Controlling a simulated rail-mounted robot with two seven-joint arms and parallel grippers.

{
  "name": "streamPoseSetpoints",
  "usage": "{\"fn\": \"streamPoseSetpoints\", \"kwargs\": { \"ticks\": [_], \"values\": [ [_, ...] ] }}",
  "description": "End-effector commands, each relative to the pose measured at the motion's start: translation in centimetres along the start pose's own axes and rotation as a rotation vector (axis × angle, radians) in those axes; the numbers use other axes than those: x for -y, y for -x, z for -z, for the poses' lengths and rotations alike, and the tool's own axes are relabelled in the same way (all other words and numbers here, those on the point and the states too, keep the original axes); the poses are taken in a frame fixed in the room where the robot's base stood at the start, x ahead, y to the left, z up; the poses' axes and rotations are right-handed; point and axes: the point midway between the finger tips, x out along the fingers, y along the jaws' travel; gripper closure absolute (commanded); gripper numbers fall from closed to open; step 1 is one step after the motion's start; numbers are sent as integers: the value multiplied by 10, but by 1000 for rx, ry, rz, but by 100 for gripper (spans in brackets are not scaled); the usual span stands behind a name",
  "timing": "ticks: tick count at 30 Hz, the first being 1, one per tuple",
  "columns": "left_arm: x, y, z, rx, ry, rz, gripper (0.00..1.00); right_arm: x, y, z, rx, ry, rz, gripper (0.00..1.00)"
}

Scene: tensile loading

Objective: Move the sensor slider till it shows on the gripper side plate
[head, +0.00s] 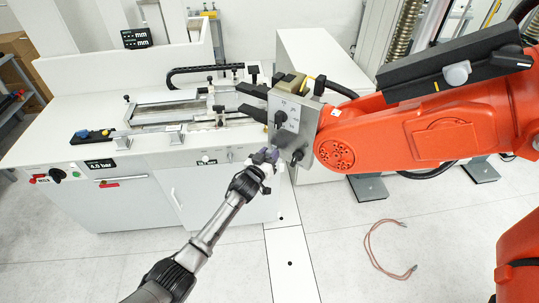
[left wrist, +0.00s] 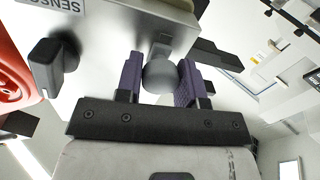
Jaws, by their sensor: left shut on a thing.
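The gripper side plate (head: 294,116) is a silver metal plate at the end of the orange arm, with black knobs on its face. In the left wrist view the plate (left wrist: 100,60) fills the upper left, with a cut-off label starting "SENS" and a black knob (left wrist: 53,64). My left gripper (head: 266,157) is at the plate's lower left edge. Its purple fingers (left wrist: 161,82) are shut on a round grey knob (left wrist: 160,73) at the plate's lower edge, which looks like the sensor slider's knob. In the head view the fingers hide this knob. My right gripper is not in view.
The orange arm (head: 415,130) reaches in from the right and bears the plate. A white machine bench (head: 60,150) with a test rig (head: 175,110) stands behind and left. A display (head: 136,38) stands at the back. A brown cable loop (head: 372,250) lies on the floor.

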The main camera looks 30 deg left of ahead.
Motion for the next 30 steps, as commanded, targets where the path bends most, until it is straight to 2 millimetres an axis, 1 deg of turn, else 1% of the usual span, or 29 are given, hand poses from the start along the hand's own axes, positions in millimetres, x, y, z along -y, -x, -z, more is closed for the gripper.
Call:
{"fn": "streamPoseSetpoints", "kwargs": {
  "ticks": [1,7,8,15,24,26,30],
  "values": [
    [-1,0,3,0,1,1,100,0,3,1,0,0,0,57],
    [0,0,2,0,0,1,100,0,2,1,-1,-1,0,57],
    [0,0,2,0,0,1,62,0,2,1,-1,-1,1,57],
    [0,0,2,0,0,1,40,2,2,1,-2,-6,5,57],
    [0,2,2,0,0,1,40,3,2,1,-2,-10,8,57],
    [0,6,1,1,0,1,40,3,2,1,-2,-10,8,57],
    [0,22,0,1,-1,0,40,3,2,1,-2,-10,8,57]
  ]
}}
